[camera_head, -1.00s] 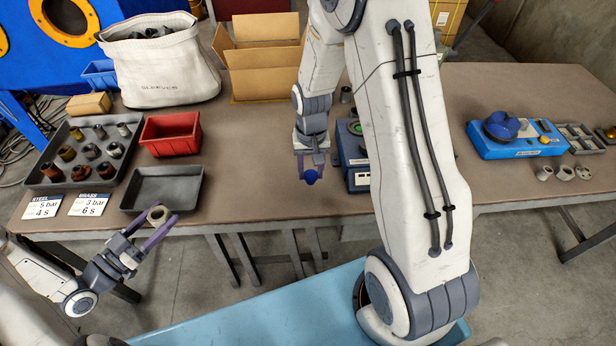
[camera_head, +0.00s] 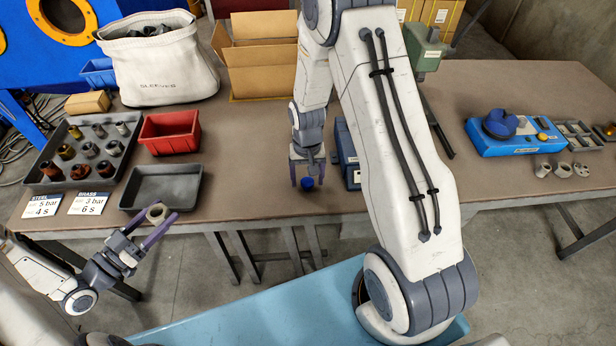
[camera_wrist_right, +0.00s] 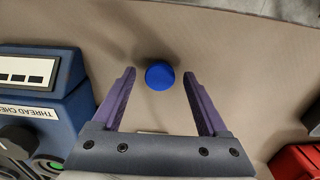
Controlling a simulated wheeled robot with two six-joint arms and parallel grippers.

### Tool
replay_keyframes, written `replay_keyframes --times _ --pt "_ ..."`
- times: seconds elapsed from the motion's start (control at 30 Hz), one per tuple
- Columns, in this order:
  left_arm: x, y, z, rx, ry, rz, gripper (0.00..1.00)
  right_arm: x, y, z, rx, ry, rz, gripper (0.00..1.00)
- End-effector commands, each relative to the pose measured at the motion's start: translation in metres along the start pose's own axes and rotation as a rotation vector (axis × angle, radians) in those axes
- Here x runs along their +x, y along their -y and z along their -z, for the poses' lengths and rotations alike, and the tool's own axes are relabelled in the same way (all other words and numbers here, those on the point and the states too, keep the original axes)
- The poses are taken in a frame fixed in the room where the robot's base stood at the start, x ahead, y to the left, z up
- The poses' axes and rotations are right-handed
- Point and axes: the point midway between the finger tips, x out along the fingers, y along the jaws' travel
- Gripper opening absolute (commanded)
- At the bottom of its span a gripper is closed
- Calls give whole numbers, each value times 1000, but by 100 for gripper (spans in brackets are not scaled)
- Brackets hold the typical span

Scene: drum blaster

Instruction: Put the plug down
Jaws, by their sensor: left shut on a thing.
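The blue plug (camera_head: 308,184) stands on the bare brown table, left of the dark blue thread checker (camera_head: 346,155). In the right wrist view the plug (camera_wrist_right: 160,75) shows as a round blue top between the tips of my right gripper (camera_wrist_right: 159,88), with a gap on both sides. My right gripper (camera_head: 307,176) is open above the plug in the head view. My left gripper (camera_head: 150,225) is shut on a ring-shaped fitting (camera_head: 157,213), held in front of the table's front edge.
An empty grey tray (camera_head: 163,201), a red bin (camera_head: 185,150) and a grey tray of several fittings (camera_head: 45,185) are at the left. Cardboard boxes (camera_head: 262,75) and a white bag (camera_head: 165,75) stand behind. A blue device (camera_head: 515,145) is at the right. Table around the plug is clear.

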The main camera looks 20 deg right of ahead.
Motion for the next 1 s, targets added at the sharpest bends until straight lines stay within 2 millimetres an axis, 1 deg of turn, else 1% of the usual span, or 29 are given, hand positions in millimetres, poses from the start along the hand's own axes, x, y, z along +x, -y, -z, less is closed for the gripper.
replay_keyframes --times 0.23,0.3,0.37,0.47,0.7,0.8,0.9,1.0 --pt "0 0 1 0 -1 0 0 -1 0 0 0 -1 0 76" --pt "0 0 4 0 -1 0 0 -6 0 0 0 -1 0 76" --pt "0 0 2 0 -1 0 0 -10 0 1 0 -4 1 76" --pt "0 0 1 0 -1 0 0 -26 1 2 0 -6 2 76" --pt "0 0 -1 0 -1 0 0 -79 1 1 0 -7 2 76" --pt "0 0 -1 0 -1 0 0 -97 0 1 0 -5 1 76" --pt "0 0 -2 0 -1 0 0 -111 0 1 0 -5 1 76" --pt "0 0 -2 0 -1 0 0 -120 0 1 -1 -3 1 76"
